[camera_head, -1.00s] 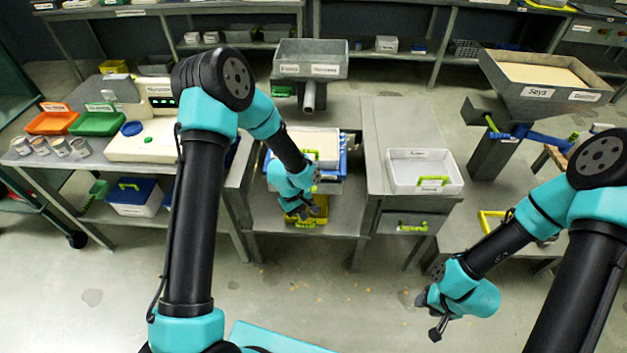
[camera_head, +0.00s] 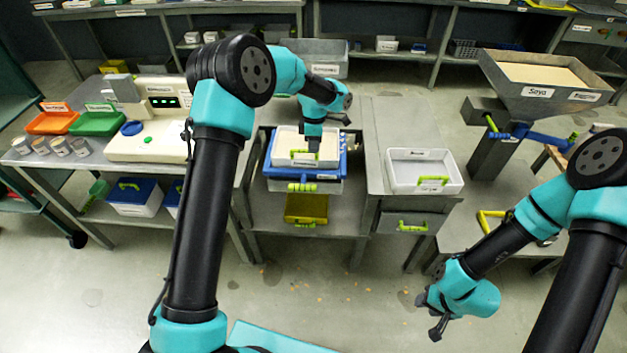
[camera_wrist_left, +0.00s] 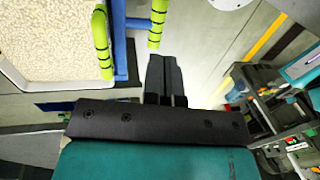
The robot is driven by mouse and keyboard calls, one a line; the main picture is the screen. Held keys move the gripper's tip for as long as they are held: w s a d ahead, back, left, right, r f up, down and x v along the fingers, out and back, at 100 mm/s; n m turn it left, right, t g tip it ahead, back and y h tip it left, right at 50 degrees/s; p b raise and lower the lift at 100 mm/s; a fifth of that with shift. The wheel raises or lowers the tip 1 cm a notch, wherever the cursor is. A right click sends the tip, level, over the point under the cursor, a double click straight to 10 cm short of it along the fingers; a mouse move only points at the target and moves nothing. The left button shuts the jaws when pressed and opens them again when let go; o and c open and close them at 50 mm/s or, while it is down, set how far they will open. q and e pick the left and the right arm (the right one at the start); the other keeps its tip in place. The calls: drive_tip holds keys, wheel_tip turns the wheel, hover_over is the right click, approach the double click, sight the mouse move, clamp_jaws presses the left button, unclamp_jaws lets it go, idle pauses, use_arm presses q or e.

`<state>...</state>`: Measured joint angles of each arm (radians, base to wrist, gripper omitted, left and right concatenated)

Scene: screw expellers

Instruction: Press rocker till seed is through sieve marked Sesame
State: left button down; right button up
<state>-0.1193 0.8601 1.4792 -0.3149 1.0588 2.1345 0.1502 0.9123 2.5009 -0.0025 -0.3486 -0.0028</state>
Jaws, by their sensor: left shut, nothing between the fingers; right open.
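A white tray of pale seed (camera_head: 290,135) with a green handle sits in a blue frame (camera_head: 275,173) on the middle bench. A green bar (camera_head: 301,187), perhaps the rocker, sticks out at the frame's front. My left gripper (camera_head: 314,147) is shut and empty, pointing down by the tray's front handle. In the left wrist view its fingers (camera_wrist_left: 164,75) are beside the green tray handle (camera_wrist_left: 101,44) and the green bar (camera_wrist_left: 157,22), with no clear contact. The tray's label is too small to read. My right gripper (camera_head: 437,325) is open, over the floor at lower right.
A yellow bin (camera_head: 306,208) stands on the shelf below. A white empty tray (camera_head: 424,170) is on the bench to the right. A grey hopper marked Soya (camera_head: 540,80) stands at the far right. A white machine (camera_head: 150,140) and orange and green trays are at left.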

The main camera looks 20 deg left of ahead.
idle(0.4)
use_arm(q)
drive_tip(key=s+f, duration=0.1)
drive_tip(key=f, duration=0.8)
drive_tip(key=s+f, duration=0.1)
drive_tip(key=f, duration=0.3)
drive_tip(key=shift+s+d+f, duration=0.3)
drive_tip(key=shift+s+f, duration=0.05)
drive_tip(key=shift+d, duration=0.1)
